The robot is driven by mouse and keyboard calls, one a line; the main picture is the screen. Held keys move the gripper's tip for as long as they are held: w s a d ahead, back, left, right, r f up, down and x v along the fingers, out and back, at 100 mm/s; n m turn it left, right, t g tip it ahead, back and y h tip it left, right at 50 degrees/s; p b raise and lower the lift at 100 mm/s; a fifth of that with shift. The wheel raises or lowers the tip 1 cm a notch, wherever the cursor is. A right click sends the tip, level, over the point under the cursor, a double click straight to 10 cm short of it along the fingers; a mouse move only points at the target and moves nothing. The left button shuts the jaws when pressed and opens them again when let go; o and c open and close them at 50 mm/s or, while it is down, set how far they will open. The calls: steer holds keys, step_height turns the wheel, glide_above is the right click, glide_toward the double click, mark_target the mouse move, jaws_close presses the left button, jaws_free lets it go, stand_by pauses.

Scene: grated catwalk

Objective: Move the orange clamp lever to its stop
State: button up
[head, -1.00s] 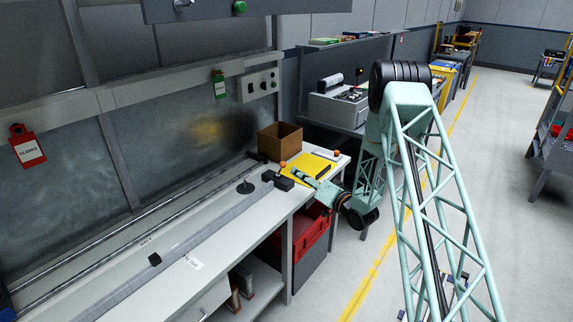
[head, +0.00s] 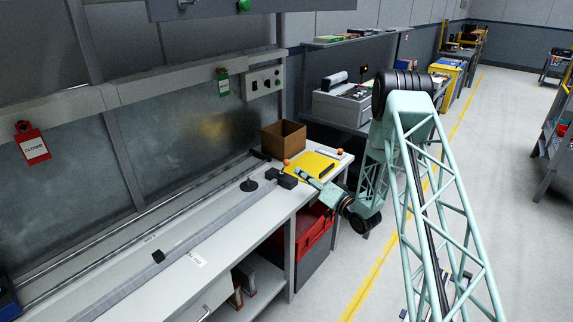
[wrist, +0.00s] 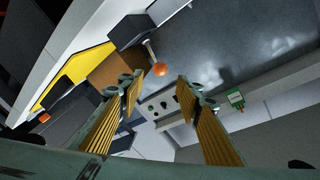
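The orange clamp lever shows in the wrist view as a thin pale rod with an orange ball knob (wrist: 160,69). Its rod rises from a dark block. In the head view its orange knob (head: 286,162) stands over a black block (head: 284,180) on the bench. My gripper (wrist: 157,90) is open, with its two ribbed fingers wide apart and nothing between them. The knob appears beyond the fingertips, between them in the picture, with no visible contact. In the head view my gripper (head: 307,178) is small, just right of the block.
A yellow sheet (head: 312,166), an open brown box (head: 283,138) and a second orange piece (head: 341,153) are on the bench's far end. A long rail (head: 205,232) runs along the bench. A red crate (head: 313,232) sits below. The aisle at right is clear.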

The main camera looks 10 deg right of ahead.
mark_target(289, 164)
steer(key=shift+b+x, duration=0.4)
steer(key=shift+x, duration=5.95)
steer(key=c, duration=0.8)
